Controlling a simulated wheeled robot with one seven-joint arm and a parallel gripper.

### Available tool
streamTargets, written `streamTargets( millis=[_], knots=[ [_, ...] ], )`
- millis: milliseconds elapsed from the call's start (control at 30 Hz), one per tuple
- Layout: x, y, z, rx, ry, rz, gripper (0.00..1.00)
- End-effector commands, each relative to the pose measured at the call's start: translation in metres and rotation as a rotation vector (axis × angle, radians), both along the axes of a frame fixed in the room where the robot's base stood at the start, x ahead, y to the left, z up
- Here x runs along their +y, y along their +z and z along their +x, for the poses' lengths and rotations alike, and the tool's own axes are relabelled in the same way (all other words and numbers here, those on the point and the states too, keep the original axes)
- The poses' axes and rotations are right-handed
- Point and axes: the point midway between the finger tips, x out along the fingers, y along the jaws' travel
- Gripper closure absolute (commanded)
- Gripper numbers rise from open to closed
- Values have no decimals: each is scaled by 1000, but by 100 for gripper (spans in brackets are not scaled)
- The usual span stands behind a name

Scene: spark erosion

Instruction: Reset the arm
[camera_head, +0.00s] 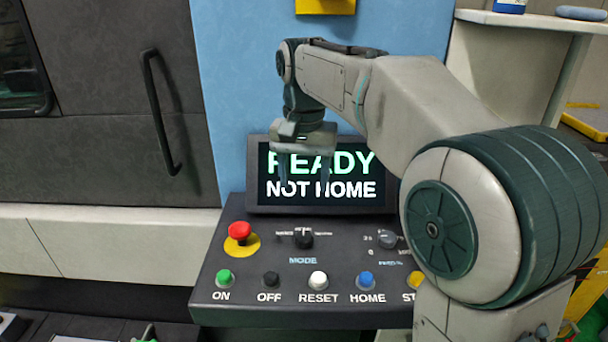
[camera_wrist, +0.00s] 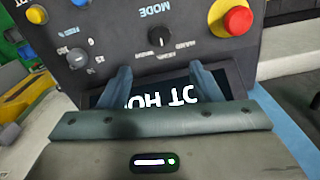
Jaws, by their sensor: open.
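My gripper (camera_head: 305,172) points down in front of the control panel's screen (camera_head: 352,205) in the head view. The screen reads "READY" and "NOT HOME", partly covered by my gripper. In the wrist view my gripper (camera_wrist: 162,80) shows two blue-grey fingers set apart, with nothing between them but the screen (camera_wrist: 160,98) behind. Below the screen are a green ON button (camera_head: 224,277), a black OFF button (camera_head: 271,279), a white RESET button (camera_head: 318,280) and a blue HOME button (camera_head: 366,280). My gripper is above these buttons and apart from them.
A red emergency button (camera_head: 239,231) on a yellow base, a MODE knob (camera_head: 303,238) and another knob (camera_head: 387,239) sit on the panel. A grey machine door with a black handle (camera_head: 160,112) stands at left. A white shelf (camera_head: 525,20) is at upper right.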

Motion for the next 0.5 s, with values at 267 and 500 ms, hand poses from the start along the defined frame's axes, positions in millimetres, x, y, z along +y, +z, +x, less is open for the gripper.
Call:
streamTargets(
  millis=[267, 500],
  knots=[
    [0, 1, 0, 0, 0, 0, 42],
    [-18, -3, -14, -25, 13, 3, 42]
  ],
)
